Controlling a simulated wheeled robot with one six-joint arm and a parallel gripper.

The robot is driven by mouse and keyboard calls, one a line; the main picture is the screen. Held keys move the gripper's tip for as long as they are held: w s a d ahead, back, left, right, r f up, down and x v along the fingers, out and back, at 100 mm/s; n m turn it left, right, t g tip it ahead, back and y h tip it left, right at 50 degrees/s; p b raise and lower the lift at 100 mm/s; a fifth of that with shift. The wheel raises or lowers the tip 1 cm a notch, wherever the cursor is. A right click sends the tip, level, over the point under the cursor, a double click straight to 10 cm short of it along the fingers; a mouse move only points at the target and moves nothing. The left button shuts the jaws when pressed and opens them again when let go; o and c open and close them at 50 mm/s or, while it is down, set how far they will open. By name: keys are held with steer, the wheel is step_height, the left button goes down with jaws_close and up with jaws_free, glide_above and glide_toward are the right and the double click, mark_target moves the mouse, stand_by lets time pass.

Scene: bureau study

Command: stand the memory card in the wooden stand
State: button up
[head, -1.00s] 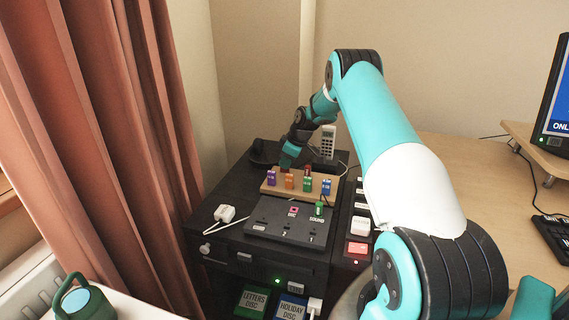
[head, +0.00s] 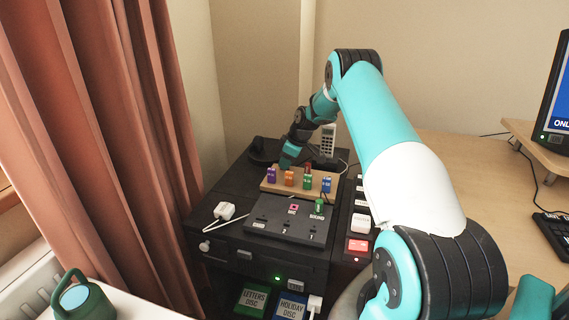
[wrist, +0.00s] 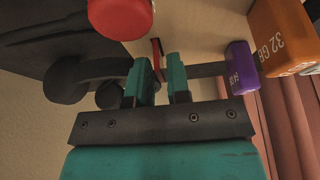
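The wooden stand (head: 270,188) lies on the dark cabinet top in the head view, with purple, orange, green and blue blocks standing along it. My gripper (head: 286,163) is low over its back left side. In the wrist view its two teal fingers (wrist: 165,80) are a little apart. A thin red-edged piece (wrist: 156,48), perhaps the memory card, shows edge-on in the gap between them, at the pale wood. I cannot tell whether it is seated in the stand. The purple block (wrist: 240,68) is just right of the fingers, and the orange block (wrist: 282,35) beyond it.
A red rounded object (wrist: 121,14) is close left of the fingers in the wrist view. A dark switch panel (head: 272,222) lies in front of the stand. A white plug (head: 226,211) sits at left.

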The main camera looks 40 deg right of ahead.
steer(key=shift+o, duration=1)
steer(key=v, duration=1.7)
steer(key=shift+r+p, duration=0.15)
steer(key=shift+p, duration=0.25)
